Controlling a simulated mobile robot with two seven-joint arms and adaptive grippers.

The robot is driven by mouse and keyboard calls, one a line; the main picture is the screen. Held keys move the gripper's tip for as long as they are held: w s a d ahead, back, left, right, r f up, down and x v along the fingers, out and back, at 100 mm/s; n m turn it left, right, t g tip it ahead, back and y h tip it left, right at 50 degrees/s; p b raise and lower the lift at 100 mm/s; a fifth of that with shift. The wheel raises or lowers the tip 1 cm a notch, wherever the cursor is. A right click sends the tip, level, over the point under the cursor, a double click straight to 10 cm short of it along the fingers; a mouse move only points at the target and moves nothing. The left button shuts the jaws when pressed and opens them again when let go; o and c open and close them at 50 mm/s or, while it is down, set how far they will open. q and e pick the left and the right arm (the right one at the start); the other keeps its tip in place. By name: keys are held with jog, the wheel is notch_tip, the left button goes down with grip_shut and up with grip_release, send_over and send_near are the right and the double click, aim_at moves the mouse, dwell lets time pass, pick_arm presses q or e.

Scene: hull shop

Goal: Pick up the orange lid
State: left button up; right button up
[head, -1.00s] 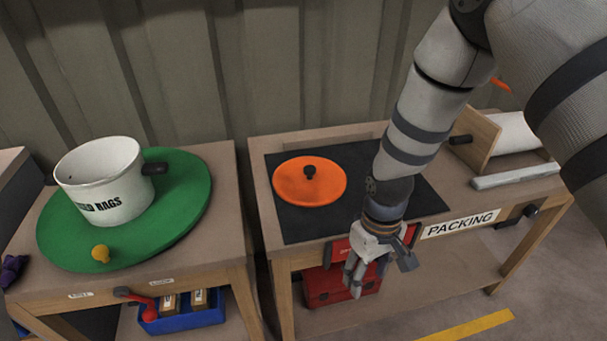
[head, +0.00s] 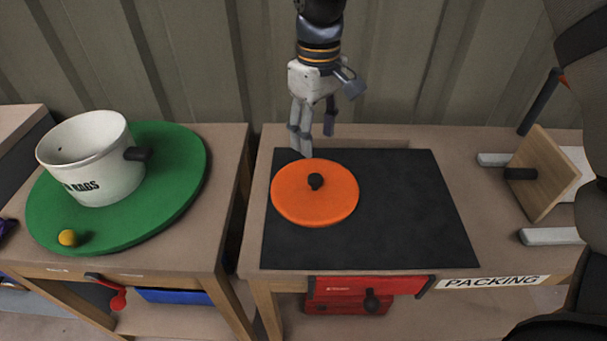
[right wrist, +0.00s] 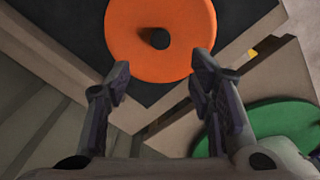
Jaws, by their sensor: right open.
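The orange lid (head: 300,205) is a flat round disc with a black knob (head: 316,181) at its middle. It lies on the black mat (head: 410,220) on the right-hand bench. My right gripper (head: 316,145) is open and empty, fingers pointing down, behind the lid near the mat's back edge. In the right wrist view the lid (right wrist: 135,38) and its knob (right wrist: 160,39) lie beyond the spread fingertips (right wrist: 160,80), with nothing between them.
A white pot (head: 100,175) and a yellow ball (head: 67,238) stand on a green round board (head: 170,200) on the left bench. A wooden upright (head: 540,165) stands right of the mat. A wall is close behind my right gripper.

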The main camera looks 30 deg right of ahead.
aim_at(315, 177)
jog(key=f+b, duration=0.1)
jog(key=f, duration=1.1)
jog(key=shift+s, duration=0.2)
jog(key=shift+r, duration=0.1)
grip_shut()
